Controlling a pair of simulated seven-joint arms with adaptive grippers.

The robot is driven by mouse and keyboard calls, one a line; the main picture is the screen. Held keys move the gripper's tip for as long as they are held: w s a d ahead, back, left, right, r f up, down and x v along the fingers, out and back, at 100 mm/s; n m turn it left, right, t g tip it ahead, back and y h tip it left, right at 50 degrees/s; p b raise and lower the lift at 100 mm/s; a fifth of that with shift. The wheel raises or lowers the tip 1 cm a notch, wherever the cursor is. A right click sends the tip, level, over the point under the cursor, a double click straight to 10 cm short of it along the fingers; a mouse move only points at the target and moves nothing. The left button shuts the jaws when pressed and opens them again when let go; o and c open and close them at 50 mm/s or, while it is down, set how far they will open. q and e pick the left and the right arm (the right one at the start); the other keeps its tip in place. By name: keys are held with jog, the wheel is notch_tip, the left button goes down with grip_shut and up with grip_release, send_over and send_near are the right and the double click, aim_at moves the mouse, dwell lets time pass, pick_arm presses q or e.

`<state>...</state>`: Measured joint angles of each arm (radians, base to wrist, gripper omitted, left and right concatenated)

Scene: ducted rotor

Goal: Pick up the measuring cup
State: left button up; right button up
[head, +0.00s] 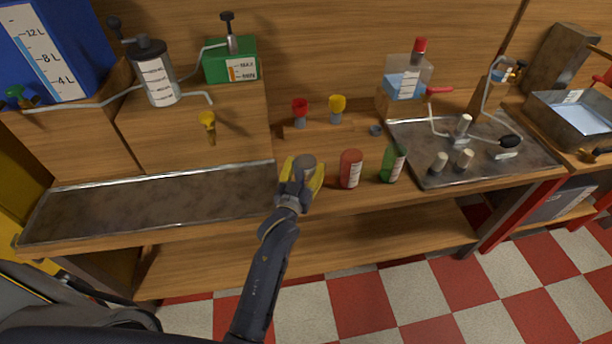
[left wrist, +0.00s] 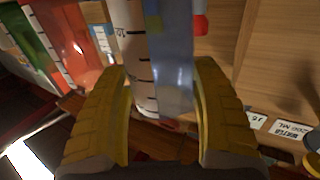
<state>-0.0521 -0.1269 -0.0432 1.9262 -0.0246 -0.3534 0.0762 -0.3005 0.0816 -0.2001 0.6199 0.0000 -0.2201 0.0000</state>
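The measuring cup appears to be the cylinder with black tick marks (left wrist: 135,62) between my left gripper's fingers in the left wrist view. In the head view only a grey round top (head: 305,161) shows there, at the front of the wooden bench; the rest is hidden by the gripper. My left gripper (head: 301,177) has its yellow fingers on either side of the cylinder. In the left wrist view the fingers (left wrist: 164,105) are apart, with narrow gaps seeming to show beside the cylinder. My right gripper is not in view.
A red bottle (head: 350,169) and a green bottle (head: 392,163) stand close to the right of my left gripper. Red (head: 299,109) and yellow (head: 337,105) funnels stand behind it. A metal tray (head: 150,204) lies left, bare. Another tray (head: 432,177) at right holds several fittings.

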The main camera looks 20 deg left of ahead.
pick_arm(q)
jog(key=c, duration=0.8)
jog(key=shift+r, duration=0.15)
